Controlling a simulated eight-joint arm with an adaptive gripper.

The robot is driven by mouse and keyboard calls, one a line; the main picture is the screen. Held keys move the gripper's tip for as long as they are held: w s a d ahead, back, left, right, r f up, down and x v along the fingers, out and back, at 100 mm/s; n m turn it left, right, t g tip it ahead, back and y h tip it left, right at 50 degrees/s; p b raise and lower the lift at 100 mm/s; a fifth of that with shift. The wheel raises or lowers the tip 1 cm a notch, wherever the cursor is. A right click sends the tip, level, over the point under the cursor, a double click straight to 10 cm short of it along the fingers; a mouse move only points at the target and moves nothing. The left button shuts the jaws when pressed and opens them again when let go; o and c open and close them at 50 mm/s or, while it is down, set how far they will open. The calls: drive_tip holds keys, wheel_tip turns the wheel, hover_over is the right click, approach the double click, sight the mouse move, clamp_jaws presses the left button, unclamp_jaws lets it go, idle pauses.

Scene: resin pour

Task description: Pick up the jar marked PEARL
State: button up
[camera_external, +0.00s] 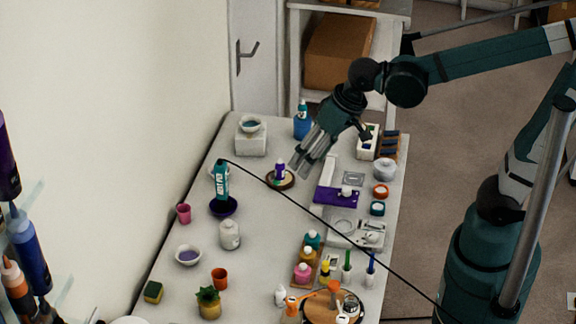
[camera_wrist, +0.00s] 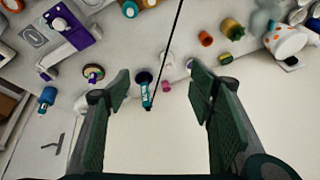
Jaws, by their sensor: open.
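No label reading PEARL can be read in either view, so I cannot tell for certain which jar it is. A rack (camera_external: 296,280) holds small jars with teal (camera_external: 312,239), orange (camera_external: 308,254) and pink (camera_external: 303,271) colours. A white lidded jar (camera_external: 230,236) stands mid-table, and another whitish jar (camera_external: 384,169) stands near the right edge, by an orange-red jar (camera_external: 380,190) and a teal jar (camera_external: 377,208). My gripper (camera_external: 310,162) is above the far part of the table, tilted down-left. In the wrist view its fingers (camera_wrist: 160,85) are wide apart with nothing held.
A black cable (camera_external: 330,223) runs diagonally across the table. A small purple bottle (camera_external: 280,170) stands below my gripper. A blue bottle (camera_external: 302,122) is at the back. The left-middle table surface has free room.

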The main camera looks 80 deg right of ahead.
sight(229, 222)
drive_tip(key=w+f+m+g, duration=0.1)
drive_tip(key=w+f+m, duration=0.2)
drive_tip(key=w+f, duration=0.4)
drive_tip(key=w+f+m+g+b, duration=0.1)
drive_tip(key=w+f+m, duration=0.3)
drive_tip(key=w+f, duration=0.4)
drive_tip(key=w+f+m+g, duration=0.2)
drive_tip(key=w+f+m, duration=0.1)
drive_tip(key=w+f, duration=0.5)
drive_tip(key=shift+w+d+f+m+g, duration=0.15)
drive_tip(key=shift+m+g, duration=0.15)
drive_tip(key=shift+m, duration=0.1)
drive_tip(key=shift+w+f, duration=0.3)
drive_tip(key=shift+f, duration=0.4)
drive_tip(key=shift+f, duration=0.1)
drive_tip(key=shift+f, duration=1.2)
drive_tip(key=shift+f, duration=0.1)
drive_tip(key=shift+w+f, duration=0.1)
drive_tip(key=shift+f, duration=2.4)
drive_tip(key=c, duration=1.2)
